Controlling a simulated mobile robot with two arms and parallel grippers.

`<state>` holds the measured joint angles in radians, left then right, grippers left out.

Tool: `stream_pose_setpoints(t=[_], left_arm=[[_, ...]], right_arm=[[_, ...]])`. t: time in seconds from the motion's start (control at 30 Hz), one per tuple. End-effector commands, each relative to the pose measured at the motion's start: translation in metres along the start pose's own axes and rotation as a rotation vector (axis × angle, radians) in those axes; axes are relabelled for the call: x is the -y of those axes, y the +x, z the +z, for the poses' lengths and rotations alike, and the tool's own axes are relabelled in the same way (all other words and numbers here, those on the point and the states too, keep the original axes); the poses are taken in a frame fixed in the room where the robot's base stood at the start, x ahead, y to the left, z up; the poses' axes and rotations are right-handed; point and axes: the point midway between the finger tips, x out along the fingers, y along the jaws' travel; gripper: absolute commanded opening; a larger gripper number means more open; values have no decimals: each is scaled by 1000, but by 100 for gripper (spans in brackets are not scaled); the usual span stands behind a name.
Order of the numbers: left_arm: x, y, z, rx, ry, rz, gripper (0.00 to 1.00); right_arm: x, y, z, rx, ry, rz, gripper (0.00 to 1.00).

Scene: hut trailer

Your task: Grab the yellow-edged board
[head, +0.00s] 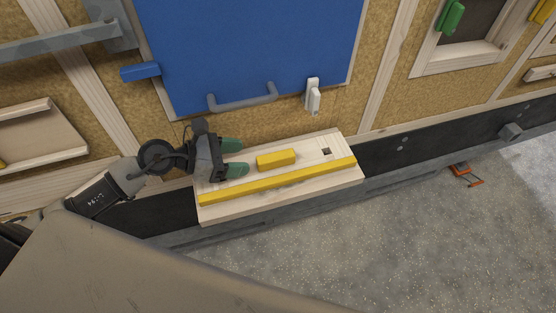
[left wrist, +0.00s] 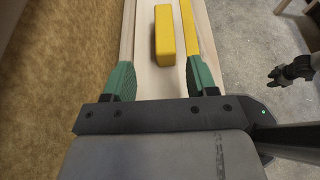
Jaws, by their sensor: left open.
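The yellow-edged board (head: 215,213) is a pale wooden plank lying flat as a ledge below the blue panel, with a yellow strip (head: 285,180) along its front side. A yellow block (head: 276,160) sits on top near its middle. My left gripper (head: 243,157) is open over the board's left end, its green fingers pointing along it toward the block. In the left wrist view, the board (left wrist: 148,75) lies between and below the fingers. The yellow block (left wrist: 163,35) is ahead of the fingertips, and the strip meets the right finger. Contact is unclear.
The blue panel (head: 245,50) with a grey handle (head: 243,97) hangs above the board. A white latch (head: 313,95) is right of the handle. An orange-handled tool (head: 466,176) lies on the grey floor. A dark mechanical part (left wrist: 291,70) shows in the left wrist view.

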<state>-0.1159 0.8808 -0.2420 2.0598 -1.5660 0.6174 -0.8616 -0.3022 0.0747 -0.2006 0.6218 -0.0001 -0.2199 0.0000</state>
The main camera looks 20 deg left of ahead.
Motion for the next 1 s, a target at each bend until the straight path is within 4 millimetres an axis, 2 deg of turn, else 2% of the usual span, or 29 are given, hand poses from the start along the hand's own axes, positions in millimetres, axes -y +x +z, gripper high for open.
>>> stream_pose_setpoints(t=[0.13, 0.27, 0.43, 0.53, 0.83, 0.87, 1.0], left_arm=[[0, 14, 3, 3, 1, -1, 57], [2, 23, 4, 3, -2, -1, 57], [8, 47, 7, 4, -2, -2, 57], [6, 60, 4, 3, -3, -1, 57], [7, 67, 1, 0, 1, -1, 57], [7, 67, 1, 0, 0, -1, 56], [7, 67, 1, 1, 0, -1, 34]], right_arm=[[9, -7, 4, 8, -1, -11, 43], [4, -15, 2, 6, -3, -5, 43], [-5, -33, -2, 3, -3, 6, 43], [-7, -36, -2, 3, -2, 9, 43], [-8, -35, -2, 2, -1, 9, 43], [-8, -35, -2, 2, -1, 9, 43], [-8, -35, -3, 2, -1, 9, 43]])
